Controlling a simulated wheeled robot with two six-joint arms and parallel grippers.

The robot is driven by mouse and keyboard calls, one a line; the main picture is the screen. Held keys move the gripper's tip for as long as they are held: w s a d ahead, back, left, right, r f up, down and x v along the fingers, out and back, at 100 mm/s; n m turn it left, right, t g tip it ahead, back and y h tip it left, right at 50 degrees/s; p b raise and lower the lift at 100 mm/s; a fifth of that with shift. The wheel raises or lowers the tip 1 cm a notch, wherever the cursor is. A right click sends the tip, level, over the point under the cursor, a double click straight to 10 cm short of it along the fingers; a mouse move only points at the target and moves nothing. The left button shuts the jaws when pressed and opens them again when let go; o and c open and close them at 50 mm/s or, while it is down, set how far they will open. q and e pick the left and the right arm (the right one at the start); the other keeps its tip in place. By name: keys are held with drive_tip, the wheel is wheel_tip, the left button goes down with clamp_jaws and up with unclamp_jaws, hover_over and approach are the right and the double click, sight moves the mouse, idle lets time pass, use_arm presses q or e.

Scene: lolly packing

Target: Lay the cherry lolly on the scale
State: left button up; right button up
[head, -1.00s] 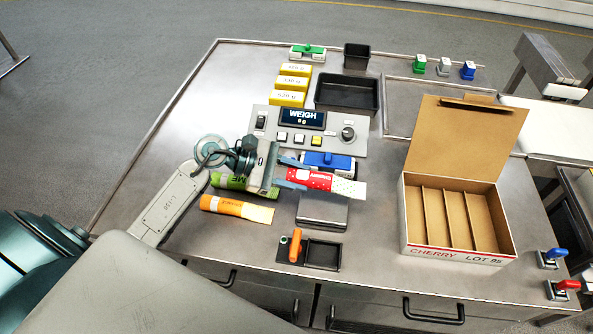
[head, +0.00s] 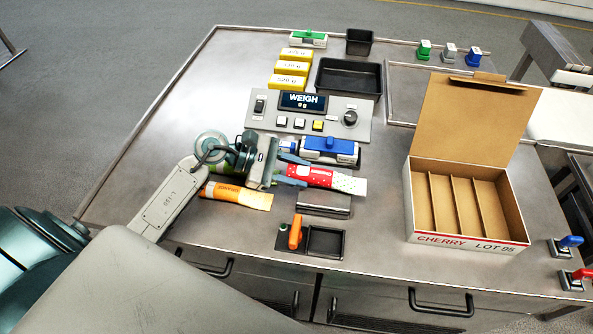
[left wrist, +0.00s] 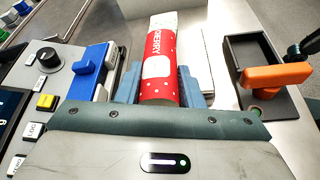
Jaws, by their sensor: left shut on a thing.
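The cherry lolly (head: 320,178), in a red wrapper with a white dotted end, is held by my left gripper (head: 293,174). The gripper is shut on its near part, and the lolly points right, lying about level. It also shows in the left wrist view (left wrist: 158,68) between the two fingers. The scale's steel plate (head: 323,204) shows just in front of the lolly, which hides its back part. The lolly appears above the plate's back part; I cannot tell whether they touch. The weigh panel (head: 302,101) stands behind. My right gripper is not in view.
An orange lolly (head: 238,196) and a mostly hidden green lolly (head: 221,171) lie left, under my left arm. A blue-topped device (head: 330,146) is close behind the held lolly. An orange-handled tray (head: 325,242) is in front. The divided cherry box (head: 412,205) stands right.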

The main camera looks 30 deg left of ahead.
use_arm(q)
drive_tip(key=o, duration=1.1)
drive_tip(key=shift+a, duration=0.1)
drive_tip(key=shift+s+a+r, duration=0.1)
drive_tip(key=shift+s+a, duration=0.1)
drive_tip(key=shift+a, duration=0.25)
drive_tip(key=b+v, duration=0.1)
drive_tip(key=v, duration=0.3)
drive_tip(key=shift+s+a+r, duration=0.1)
drive_tip(key=shift+a, duration=0.05)
drive_tip(key=shift+v, duration=2.6)
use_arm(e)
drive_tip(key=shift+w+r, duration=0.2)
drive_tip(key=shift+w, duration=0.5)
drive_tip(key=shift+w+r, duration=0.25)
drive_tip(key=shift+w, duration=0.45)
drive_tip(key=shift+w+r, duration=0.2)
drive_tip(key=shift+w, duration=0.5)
use_arm(q)
drive_tip(key=shift+r, duration=0.1)
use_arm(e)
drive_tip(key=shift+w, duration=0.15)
